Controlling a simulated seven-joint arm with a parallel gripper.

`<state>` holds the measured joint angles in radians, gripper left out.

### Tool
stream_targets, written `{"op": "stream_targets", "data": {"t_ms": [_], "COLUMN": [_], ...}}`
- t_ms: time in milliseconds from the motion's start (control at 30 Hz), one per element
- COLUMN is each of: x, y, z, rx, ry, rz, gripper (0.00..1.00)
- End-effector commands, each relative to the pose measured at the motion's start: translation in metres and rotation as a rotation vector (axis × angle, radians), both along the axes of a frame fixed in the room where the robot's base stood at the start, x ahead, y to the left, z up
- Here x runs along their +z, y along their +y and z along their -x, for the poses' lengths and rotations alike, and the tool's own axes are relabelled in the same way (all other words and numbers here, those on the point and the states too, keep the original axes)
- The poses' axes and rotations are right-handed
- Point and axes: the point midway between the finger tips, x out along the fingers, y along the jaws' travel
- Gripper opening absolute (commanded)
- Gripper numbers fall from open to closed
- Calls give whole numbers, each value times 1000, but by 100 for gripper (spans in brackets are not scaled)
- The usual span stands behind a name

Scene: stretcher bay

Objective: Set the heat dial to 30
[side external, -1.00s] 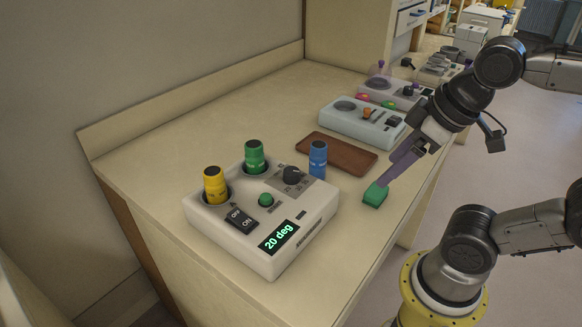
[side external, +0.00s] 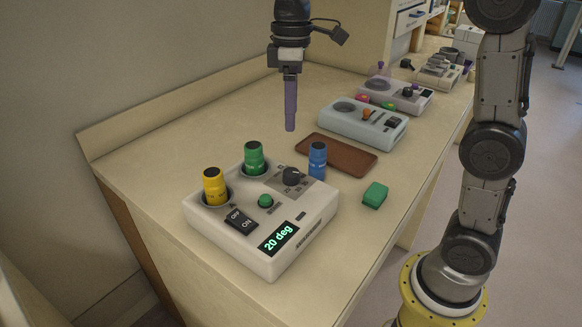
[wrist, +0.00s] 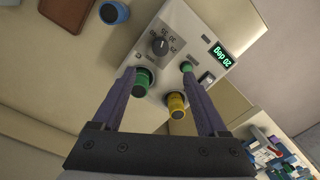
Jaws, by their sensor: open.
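The heat dial (side external: 292,176) is a black knob on the top of a white device (side external: 225,225). The device's display (side external: 279,238) reads "20 deg". In the wrist view the dial (wrist: 160,46) lies beyond my fingertips, with numbers printed around it. My gripper (side external: 290,128) hangs pointing down, above and behind the device, apart from it. In the wrist view my gripper (wrist: 163,70) is open with nothing between its fingertips.
Green (side external: 254,157) and yellow (side external: 214,186) capped vials stand in the device. A blue one (side external: 318,160) stands beside the dial. A brown tray (side external: 336,155), a green block (side external: 375,194) and a pale blue device (side external: 362,124) are on the bench. An ON/OFF switch (side external: 240,218) is at the front.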

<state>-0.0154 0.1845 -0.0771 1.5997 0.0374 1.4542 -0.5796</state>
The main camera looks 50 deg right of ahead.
Motion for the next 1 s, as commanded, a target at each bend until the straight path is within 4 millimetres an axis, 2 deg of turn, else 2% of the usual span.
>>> {"op": "stream_targets", "data": {"t_ms": [267,700,833,1000], "x": [-32,-115,-130,-138], "y": [1,4,5,5], "z": [2,4,3,3], "rx": [-1,-2,-2,-1], "ry": [9,9,7,4], "rz": [0,0,0,0], "gripper": [76,76,76,76]}}
